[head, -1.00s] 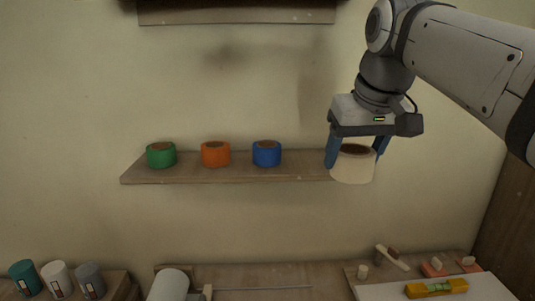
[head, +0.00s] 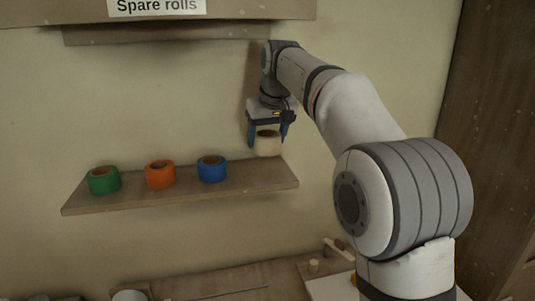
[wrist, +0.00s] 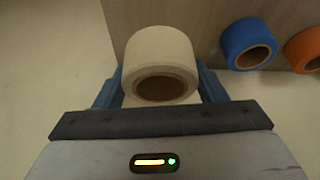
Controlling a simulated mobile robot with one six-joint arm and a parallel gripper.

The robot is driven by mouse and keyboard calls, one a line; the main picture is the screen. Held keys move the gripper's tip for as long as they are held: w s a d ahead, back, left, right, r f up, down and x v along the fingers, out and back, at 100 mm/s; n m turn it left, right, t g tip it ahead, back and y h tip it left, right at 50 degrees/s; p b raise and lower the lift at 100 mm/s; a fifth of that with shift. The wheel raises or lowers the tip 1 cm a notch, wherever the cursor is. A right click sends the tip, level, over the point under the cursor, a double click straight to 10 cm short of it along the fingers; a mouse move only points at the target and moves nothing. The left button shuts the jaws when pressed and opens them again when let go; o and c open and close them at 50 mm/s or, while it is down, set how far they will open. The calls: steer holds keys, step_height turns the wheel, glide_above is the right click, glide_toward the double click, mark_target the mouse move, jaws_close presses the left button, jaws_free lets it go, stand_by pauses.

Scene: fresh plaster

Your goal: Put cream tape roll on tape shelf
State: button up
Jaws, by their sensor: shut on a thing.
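The cream tape roll (head: 267,147) is between the blue fingers of my gripper (head: 267,138), which is shut on it. The roll is upright, at the right end of the wooden tape shelf (head: 240,182), right of the blue roll with a gap between them. In the head view its bottom appears near the shelf's back edge; I cannot tell if it touches the board. In the wrist view the cream roll (wrist: 160,52) sits between the fingers, with the shelf (wrist: 195,12) behind it.
A green roll (head: 103,181), an orange roll (head: 160,175) and a blue roll (head: 211,170) stand in a row on the shelf. A "Spare rolls" label (head: 157,6) is on a board above. A bench with tools lies below, partly hidden by my arm.

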steer(key=f, duration=0.3)
steer(key=shift+s, duration=0.25)
step_height(320, 180, down, 3)
steer(key=shift+w+f+p, duration=0.25)
steer(key=shift+f+p, duration=0.15)
steer(key=shift+p, duration=0.1)
steer(key=o, duration=1)
steer(key=shift+f, duration=0.15)
steer(key=shift+r, duration=0.3)
steer(key=b+v, duration=0.1)
steer(key=v, duration=1)
steer(key=shift+s+r, duration=0.15)
steer(key=shift+r, duration=0.2)
